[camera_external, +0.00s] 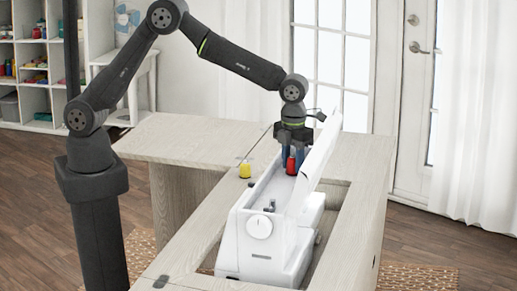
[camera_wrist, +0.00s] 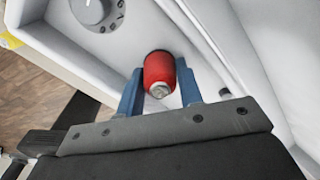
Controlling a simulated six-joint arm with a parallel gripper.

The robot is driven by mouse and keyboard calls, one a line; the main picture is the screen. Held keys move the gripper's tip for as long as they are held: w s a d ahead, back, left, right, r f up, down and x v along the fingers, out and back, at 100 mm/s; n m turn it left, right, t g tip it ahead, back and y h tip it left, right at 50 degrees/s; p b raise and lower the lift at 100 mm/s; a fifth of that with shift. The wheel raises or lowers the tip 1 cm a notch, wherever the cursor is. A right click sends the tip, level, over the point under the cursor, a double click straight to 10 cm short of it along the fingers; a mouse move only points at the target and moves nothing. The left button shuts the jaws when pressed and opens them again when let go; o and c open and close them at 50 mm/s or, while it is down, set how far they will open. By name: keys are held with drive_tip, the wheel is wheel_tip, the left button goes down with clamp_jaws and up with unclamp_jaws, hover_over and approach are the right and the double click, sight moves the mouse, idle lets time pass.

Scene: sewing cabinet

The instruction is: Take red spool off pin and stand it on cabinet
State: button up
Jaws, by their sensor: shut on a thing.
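The red spool (camera_external: 291,166) is at the top of the white sewing machine (camera_external: 255,205), inside the recess under the raised lid. In the wrist view the red spool (camera_wrist: 159,70) is between the two blue fingers of my gripper (camera_wrist: 160,90), with a pale metallic tip showing at its near end. My gripper (camera_external: 291,160) points down over the machine and is shut on the spool. The pin under the spool is hidden, so I cannot tell whether the spool is still around it. The wooden cabinet (camera_external: 190,137) surrounds the machine.
The machine's white lid (camera_external: 317,155) stands raised close to the right of my gripper. The cabinet's left leaf is clear. A numbered dial (camera_wrist: 92,10) shows in the wrist view.

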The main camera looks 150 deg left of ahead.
drive_tip(key=shift+r, duration=0.7)
wheel_tip(320, 180, up, 3)
drive_tip(key=shift+f, duration=0.1)
drive_tip(key=w+d+r, duration=0.3)
drive_tip(key=d+r, duration=0.4)
drive_tip(key=d, duration=0.4)
drive_tip(key=s+d+f+n, duration=0.4)
drive_tip(key=s+f+n, duration=0.3)
drive_tip(key=s+n, duration=0.25)
drive_tip(key=s+d+f+n, duration=0.4)
drive_tip(key=s+f+n, duration=0.2)
drive_tip(key=s+n, duration=0.35)
drive_tip(key=m, duration=0.1)
hover_over(229, 192)
wheel_tip(229, 192, down, 7)
drive_tip(key=shift+w+d, duration=0.1)
drive_tip(key=shift+w, duration=0.05)
drive_tip(key=shift+f, duration=2)
drive_tip(key=shift+f, duration=0.1)
